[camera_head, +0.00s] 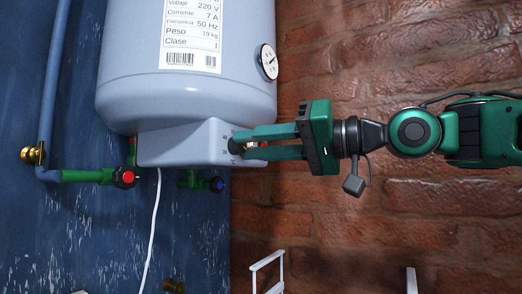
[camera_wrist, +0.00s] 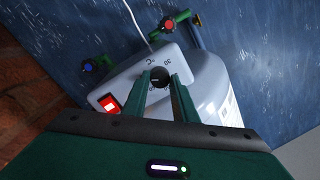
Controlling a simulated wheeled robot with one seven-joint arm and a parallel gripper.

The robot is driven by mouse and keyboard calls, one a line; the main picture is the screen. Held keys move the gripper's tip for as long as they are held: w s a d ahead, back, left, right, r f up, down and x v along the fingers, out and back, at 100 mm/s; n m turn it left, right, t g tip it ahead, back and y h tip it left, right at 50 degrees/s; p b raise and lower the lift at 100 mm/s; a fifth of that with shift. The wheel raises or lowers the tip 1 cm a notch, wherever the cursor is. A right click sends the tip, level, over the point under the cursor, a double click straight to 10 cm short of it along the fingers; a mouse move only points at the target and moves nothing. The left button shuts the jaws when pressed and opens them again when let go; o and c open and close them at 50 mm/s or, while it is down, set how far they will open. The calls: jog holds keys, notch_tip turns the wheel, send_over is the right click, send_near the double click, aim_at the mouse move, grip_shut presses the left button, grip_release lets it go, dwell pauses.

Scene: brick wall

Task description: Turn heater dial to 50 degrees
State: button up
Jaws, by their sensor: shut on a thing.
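The heater is a grey-white tank (camera_head: 185,95) with a box-shaped control housing (camera_head: 185,145) at its bottom. The dial is a black round knob (camera_wrist: 160,77) on the housing face, with degree marks around it, "30" legible at one side. My gripper (camera_head: 243,146) reaches in from the right, its two long green fingers shut on the dial. In the wrist view the fingertips (camera_wrist: 161,79) lie on either side of the knob. The knob's exact setting is too small to read. In the head view the fingers mostly hide the dial.
A red lit switch (camera_wrist: 109,103) sits beside the dial on the housing. A round gauge (camera_head: 267,62) is on the tank's side. Green pipes with a red-knobbed valve (camera_head: 123,177) and a blue-knobbed valve (camera_head: 217,184) are below. A white cable (camera_head: 152,225) hangs down. The brick wall (camera_head: 400,225) is behind my arm.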

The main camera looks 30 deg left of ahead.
jog(key=shift+w, duration=0.1)
jog(key=n, duration=0.6)
jog(key=shift+r+h, duration=0.1)
jog(key=shift+h, duration=0.2)
jog(key=n, duration=0.3)
jog(key=shift+n+t, duration=0.3)
jog(key=shift+n, duration=0.1)
jog(key=n, duration=0.3)
jog(key=shift+r+t+h, duration=0.1)
jog(key=shift+t+h, duration=0.2)
jog(key=n, duration=0.4)
jog(key=shift+t, duration=0.3)
jog(key=shift+n+t, duration=0.5)
jog(key=shift+n, duration=2)
